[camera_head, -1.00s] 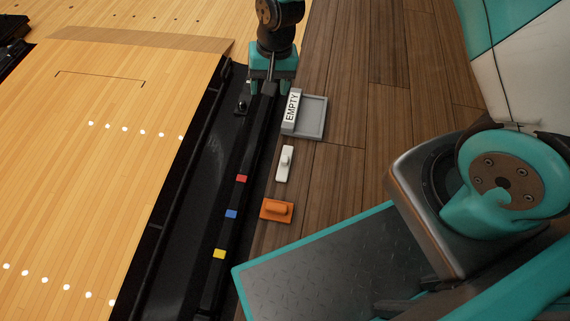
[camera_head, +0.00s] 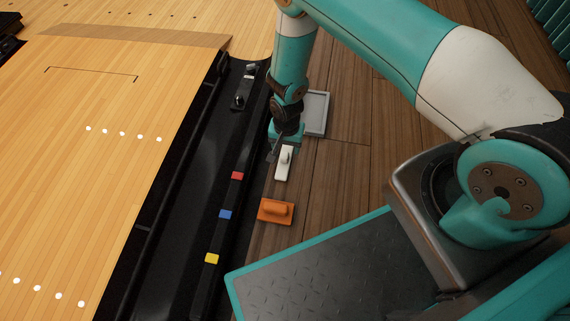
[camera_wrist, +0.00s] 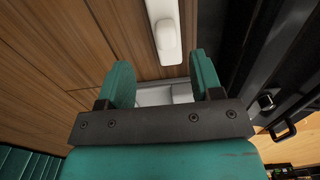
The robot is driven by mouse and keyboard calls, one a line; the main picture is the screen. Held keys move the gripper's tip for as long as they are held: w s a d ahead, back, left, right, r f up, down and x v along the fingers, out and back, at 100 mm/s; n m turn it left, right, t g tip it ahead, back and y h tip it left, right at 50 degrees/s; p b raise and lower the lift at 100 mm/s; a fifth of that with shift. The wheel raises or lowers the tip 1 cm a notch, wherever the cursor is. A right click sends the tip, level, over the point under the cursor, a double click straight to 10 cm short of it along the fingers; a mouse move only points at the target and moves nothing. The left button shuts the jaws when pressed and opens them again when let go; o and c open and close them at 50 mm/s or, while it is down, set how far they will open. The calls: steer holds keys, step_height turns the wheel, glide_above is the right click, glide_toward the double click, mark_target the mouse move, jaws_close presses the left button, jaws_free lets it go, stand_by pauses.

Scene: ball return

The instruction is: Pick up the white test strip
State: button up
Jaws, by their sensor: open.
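The white test strip (camera_head: 284,163) is a narrow white plate with a raised grip on top. It lies on the wood floor beside the black gutter in the head view. My gripper (camera_head: 281,149) is above the far end of the strip, pointing down, and partly covers that end. In the wrist view the strip (camera_wrist: 166,32) lies ahead of my open fingers (camera_wrist: 162,75), roughly in line with the gap between them. The fingers hold nothing. The height between fingertips and strip is hard to judge.
An orange block with a grip (camera_head: 275,211) lies nearer on the floor. A grey tray (camera_head: 318,114) is behind my gripper, partly hidden. The black gutter (camera_head: 190,215) runs along the left, with red, blue and yellow markers on its edge. Wood floor is clear to the right.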

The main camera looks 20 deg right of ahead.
mark_target(285, 154)
steer(key=f+b, duration=0.1)
steer(key=f, duration=0.1)
steer(key=f+b, duration=0.2)
steer(key=f, duration=0.1)
steer(key=w+f+b, duration=0.1)
steer(key=f+b, duration=0.1)
steer(key=shift+f, duration=0.25)
steer(key=shift+r, duration=0.15)
steer(key=c, duration=1)
steer(key=shift+r, duration=0.1)
step_height(285, 154, up, 20)
steer(key=p, duration=1.1)
